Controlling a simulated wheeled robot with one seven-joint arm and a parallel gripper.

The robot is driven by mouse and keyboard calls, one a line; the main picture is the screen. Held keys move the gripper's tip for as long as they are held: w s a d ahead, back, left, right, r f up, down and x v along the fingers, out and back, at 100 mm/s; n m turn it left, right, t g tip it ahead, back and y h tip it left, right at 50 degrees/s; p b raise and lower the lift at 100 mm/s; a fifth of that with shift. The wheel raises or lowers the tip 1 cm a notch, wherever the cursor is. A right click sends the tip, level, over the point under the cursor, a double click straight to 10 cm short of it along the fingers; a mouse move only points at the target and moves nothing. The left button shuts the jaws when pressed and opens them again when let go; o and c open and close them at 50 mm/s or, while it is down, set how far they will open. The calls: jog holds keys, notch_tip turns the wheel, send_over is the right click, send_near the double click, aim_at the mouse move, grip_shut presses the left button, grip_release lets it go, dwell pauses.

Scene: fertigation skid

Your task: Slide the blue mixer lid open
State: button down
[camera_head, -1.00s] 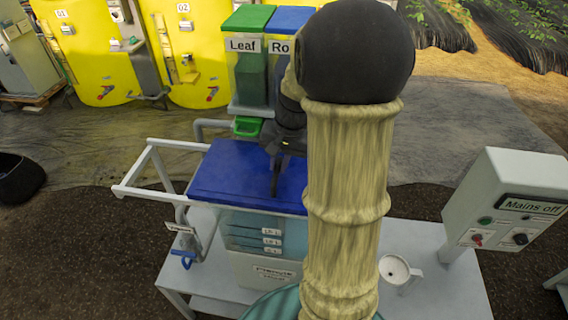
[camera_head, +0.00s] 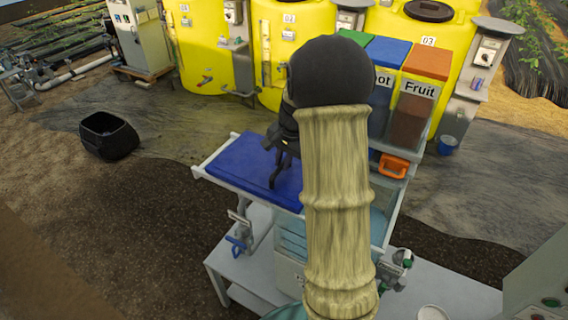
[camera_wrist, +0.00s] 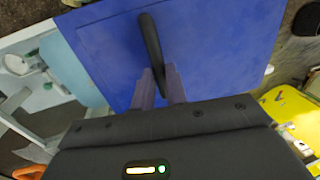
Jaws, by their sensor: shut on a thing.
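The blue mixer lid (camera_head: 238,172) is a flat panel lying out over the left part of the white rail frame (camera_head: 208,179). The pale blue mixer tank (camera_head: 291,238) is below and right of the lid. My arm hides part of the tank and the lid's right side.
Feed bins labelled Fruit (camera_head: 416,90) and others stand behind the tank, with an orange handle (camera_head: 394,166) low in front. A blue-handled valve (camera_head: 237,245) hangs at the left. Yellow tanks (camera_head: 205,50) line the back. A black tub (camera_head: 108,135) sits on open ground.

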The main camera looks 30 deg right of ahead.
jog(key=shift+w+a, duration=0.25)
jog(key=shift+w, duration=0.2)
jog(key=c, duration=1.4)
grip_release()
jog(key=shift+r, duration=0.1)
jog(key=s+d+r+b, duration=0.1)
jog(key=r+b, duration=0.1)
jog(key=r, duration=0.6)
jog(key=s+d+r+b, duration=0.1)
jog(key=s+r, duration=0.1)
jog(key=r, duration=0.7)
jog(key=shift+b, duration=0.35)
jog(key=shift+f, duration=0.1)
